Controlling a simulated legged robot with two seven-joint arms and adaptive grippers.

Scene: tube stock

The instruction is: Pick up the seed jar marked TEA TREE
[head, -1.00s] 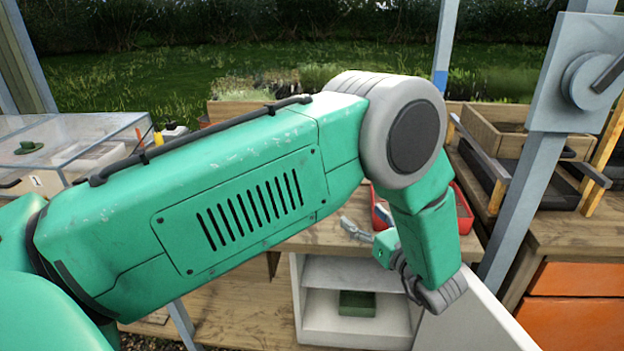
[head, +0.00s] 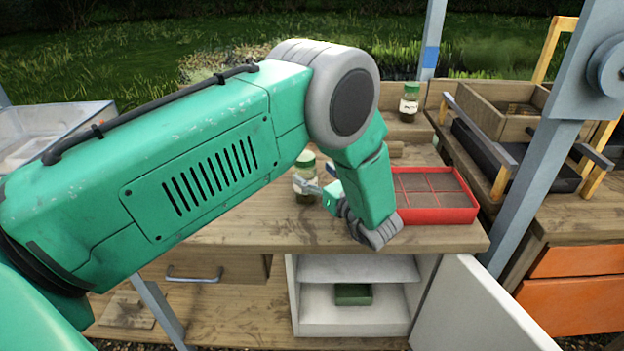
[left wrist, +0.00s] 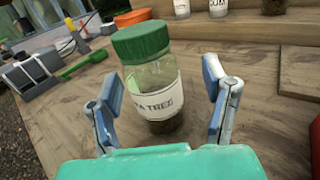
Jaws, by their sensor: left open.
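The seed jar (head: 305,166) has a green lid and dark contents and stands upright on the wooden bench. In the left wrist view the jar (left wrist: 152,80) shows a white label; its visible letters read "A TREE", the start being cut off. My left gripper (head: 316,186) is open at the jar, and its fingers partly cover the jar in the head view. In the left wrist view the open left gripper (left wrist: 160,90) has one finger on each side of the jar, with visible gaps. My right gripper is not in view.
A red divided tray (head: 440,214) lies right of my left wrist. Another green-lidded jar (head: 409,104) stands at the back. A wooden crate (head: 487,130) is at the back right. Below the bench is an open cabinet (head: 360,272). A green scoop (left wrist: 84,64) lies left of the jar.

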